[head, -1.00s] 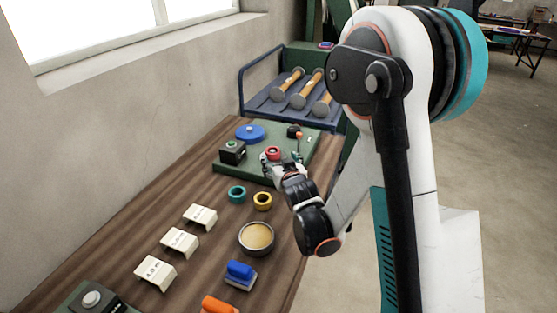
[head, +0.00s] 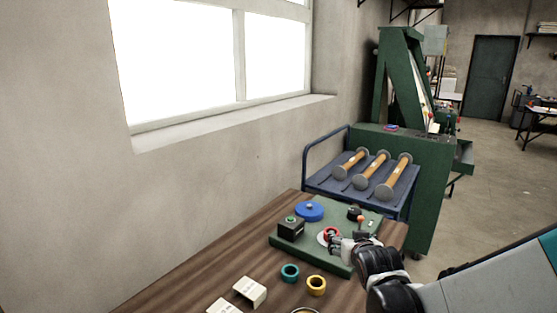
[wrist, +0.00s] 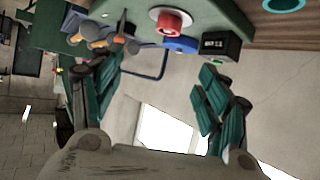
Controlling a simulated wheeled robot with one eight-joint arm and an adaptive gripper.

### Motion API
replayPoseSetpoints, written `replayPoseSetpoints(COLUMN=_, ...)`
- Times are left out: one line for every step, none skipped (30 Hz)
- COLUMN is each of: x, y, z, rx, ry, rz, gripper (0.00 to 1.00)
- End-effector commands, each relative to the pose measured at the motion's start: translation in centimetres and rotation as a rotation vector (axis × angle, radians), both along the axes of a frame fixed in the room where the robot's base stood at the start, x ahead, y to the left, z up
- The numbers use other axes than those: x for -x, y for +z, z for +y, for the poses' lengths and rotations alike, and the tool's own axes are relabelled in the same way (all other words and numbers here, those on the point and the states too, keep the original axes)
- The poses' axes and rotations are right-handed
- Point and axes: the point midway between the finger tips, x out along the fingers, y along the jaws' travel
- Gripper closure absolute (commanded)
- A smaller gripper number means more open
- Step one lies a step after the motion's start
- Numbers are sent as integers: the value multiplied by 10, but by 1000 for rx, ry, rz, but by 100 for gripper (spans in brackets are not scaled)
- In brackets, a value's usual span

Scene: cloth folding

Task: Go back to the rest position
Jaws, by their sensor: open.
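My gripper (head: 338,244) hovers over the green board (head: 283,248) on the wooden table, close to a red round button (head: 331,232); I cannot tell whether it touches it. In the wrist view my gripper (wrist: 160,85) has its two green-padded fingers spread wide with nothing between them. The red button (wrist: 170,22) shows beyond them, near the top. The board also holds a blue disc (head: 309,210), a black box with a green button (head: 291,228) and an orange-topped lever (head: 361,222).
A teal ring (head: 290,272), a yellow ring (head: 316,285) and white labelled blocks (head: 250,290) lie on the table (head: 185,285). A blue cart (head: 322,180) with three rollers (head: 368,165) stands behind it, by a green machine (head: 425,185). The wall and window are at left.

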Motion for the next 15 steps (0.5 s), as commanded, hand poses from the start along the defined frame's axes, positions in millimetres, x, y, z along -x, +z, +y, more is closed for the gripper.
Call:
replayPoseSetpoints(x=12, y=8, z=-1, rx=-1, ry=-1, rz=22, gripper=31)
replayPoseSetpoints(x=19, y=12, z=-1, rx=-1, ry=-1, rz=36, gripper=31)
replayPoseSetpoints(x=28, y=16, z=-2, rx=-1, ry=-1, rz=54, gripper=31)
replayPoseSetpoints(x=35, y=20, z=-2, rx=-1, ry=-2, rz=69, gripper=31)
replayPoseSetpoints(x=42, y=23, z=-2, rx=-1, ry=-1, rz=82, gripper=31)
replayPoseSetpoints(x=52, y=27, z=-3, rx=-2, ry=-2, rz=101, gripper=31)
replayPoseSetpoints(x=60, y=29, z=-3, rx=-2, ry=0, rz=114, gripper=31)
replayPoseSetpoints(x=67, y=32, z=-3, rx=-2, ry=0, rz=129, gripper=31)
replayPoseSetpoints(x=78, y=35, z=-3, rx=-3, ry=1, rz=146, gripper=31)
replayPoseSetpoints(x=86, y=37, z=-3, rx=-4, ry=2, rz=161, gripper=31)
replayPoseSetpoints(x=94, y=39, z=-3, rx=-4, ry=3, rz=174, gripper=31)
replayPoseSetpoints(x=105, y=41, z=-3, rx=-5, ry=4, rz=193, gripper=31)
replayPoseSetpoints(x=113, y=43, z=-3, rx=-5, ry=5, rz=206, gripper=31)
replayPoseSetpoints(x=122, y=44, z=-3, rx=-6, ry=6, rz=220, gripper=31)
replayPoseSetpoints(x=133, y=46, z=-3, rx=-7, ry=8, rz=238, gripper=31)
